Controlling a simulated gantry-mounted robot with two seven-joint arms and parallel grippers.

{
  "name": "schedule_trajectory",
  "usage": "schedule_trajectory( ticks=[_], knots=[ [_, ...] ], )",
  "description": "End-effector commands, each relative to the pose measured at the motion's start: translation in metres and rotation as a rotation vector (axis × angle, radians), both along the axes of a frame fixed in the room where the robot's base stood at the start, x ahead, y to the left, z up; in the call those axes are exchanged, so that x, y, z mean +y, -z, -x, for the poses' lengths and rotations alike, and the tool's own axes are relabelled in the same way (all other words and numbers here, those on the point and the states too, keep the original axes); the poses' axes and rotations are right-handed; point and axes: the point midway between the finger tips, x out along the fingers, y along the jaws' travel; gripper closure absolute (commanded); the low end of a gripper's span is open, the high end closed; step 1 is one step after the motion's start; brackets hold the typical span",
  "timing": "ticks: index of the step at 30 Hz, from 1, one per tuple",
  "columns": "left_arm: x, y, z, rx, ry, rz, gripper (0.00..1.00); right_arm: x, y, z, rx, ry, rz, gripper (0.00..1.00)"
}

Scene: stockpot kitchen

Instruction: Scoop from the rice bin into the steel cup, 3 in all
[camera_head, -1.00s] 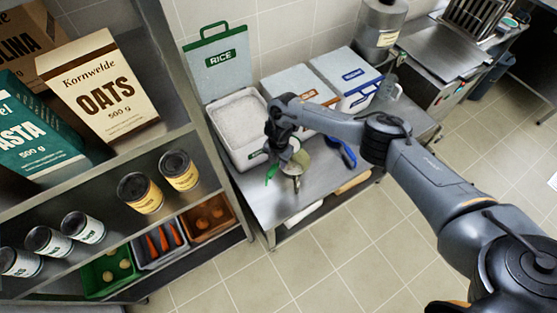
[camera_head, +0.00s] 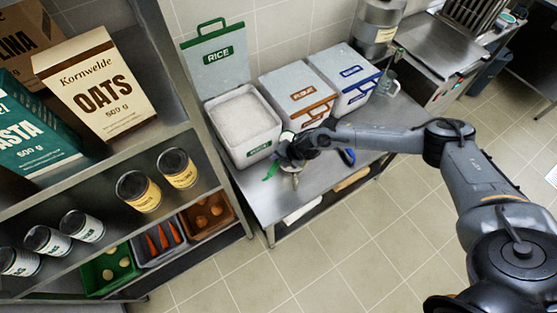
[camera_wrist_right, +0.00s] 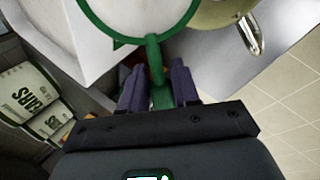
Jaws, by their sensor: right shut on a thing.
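The rice bin (camera_head: 262,150) stands open on the steel table, its green-edged RICE lid (camera_head: 217,58) raised behind it and white rice inside. My right gripper (camera_head: 293,148) is at the bin's front right corner. In the right wrist view it is shut on the green handle (camera_wrist_right: 153,50) of a scoop, whose round green-rimmed bowl looks white inside. My left gripper is out of view.
Two closed bins, one brown-trimmed (camera_head: 300,92) and one blue-trimmed (camera_head: 345,78), stand right of the rice bin. A blue scoop (camera_head: 347,157) and a small green item (camera_head: 271,172) lie on the table. A stocked shelf (camera_head: 200,150) rises at left.

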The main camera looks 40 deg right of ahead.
Motion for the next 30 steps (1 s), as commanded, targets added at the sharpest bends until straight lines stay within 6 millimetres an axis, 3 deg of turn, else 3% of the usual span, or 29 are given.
schedule_trajectory(
  ticks=[30],
  knots=[
    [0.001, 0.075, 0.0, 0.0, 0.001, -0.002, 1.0, -0.005, 0.0, 0.01, -0.321, 0.0, -0.135, 1.0]
  ],
)
